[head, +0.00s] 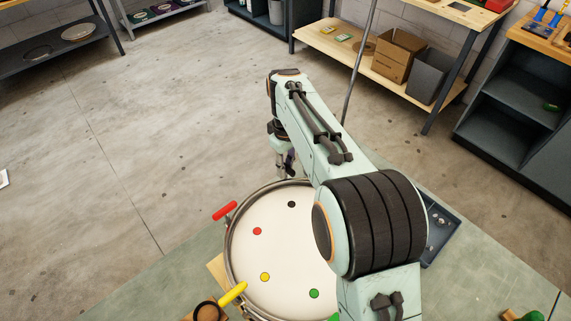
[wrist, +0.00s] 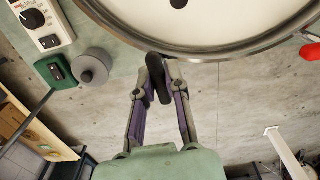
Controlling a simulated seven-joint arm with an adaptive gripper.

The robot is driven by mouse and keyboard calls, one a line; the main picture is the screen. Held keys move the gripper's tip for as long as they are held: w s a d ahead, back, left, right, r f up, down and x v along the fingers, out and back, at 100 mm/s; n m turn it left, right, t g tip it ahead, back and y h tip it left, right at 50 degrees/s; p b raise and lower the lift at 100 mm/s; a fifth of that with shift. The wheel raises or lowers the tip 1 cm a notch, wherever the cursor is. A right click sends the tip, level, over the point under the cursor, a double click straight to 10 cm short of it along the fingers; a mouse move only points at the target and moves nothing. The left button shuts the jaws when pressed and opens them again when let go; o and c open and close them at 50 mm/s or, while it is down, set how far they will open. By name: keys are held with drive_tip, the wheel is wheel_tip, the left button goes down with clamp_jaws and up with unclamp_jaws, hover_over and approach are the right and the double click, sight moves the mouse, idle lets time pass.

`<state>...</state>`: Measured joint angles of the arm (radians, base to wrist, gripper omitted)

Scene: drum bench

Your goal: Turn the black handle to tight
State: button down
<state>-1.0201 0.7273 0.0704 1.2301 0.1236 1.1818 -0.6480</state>
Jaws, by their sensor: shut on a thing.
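The black handle (wrist: 154,70) stands at the drum's rim in the wrist view, nearest the black dot (wrist: 179,3). My gripper (wrist: 160,82) is shut on it, with one finger on each side. In the head view my gripper (head: 285,165) is at the far edge of the round white drum (head: 270,210), and my arm hides part of the drum. The black handle is hard to make out there. Whether the handle is tight cannot be told.
A red handle (head: 225,210), a yellow handle (head: 233,294) and a green one (head: 334,317) stand around the rim. A dial box (wrist: 40,22) and a grey cylinder (wrist: 93,66) are left of my gripper in the wrist view. A dark tray (head: 441,229) lies right of my arm.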

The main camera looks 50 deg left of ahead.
drive_tip(key=m, duration=0.4)
drive_tip(key=shift+m, duration=0.3)
drive_tip(key=m, duration=0.3)
drive_tip(key=shift+m, duration=0.4)
drive_tip(key=m, duration=1.3)
drive_tip(key=shift+m, duration=0.3)
drive_tip(key=m, duration=0.9)
drive_tip(key=shift+m, duration=1.9)
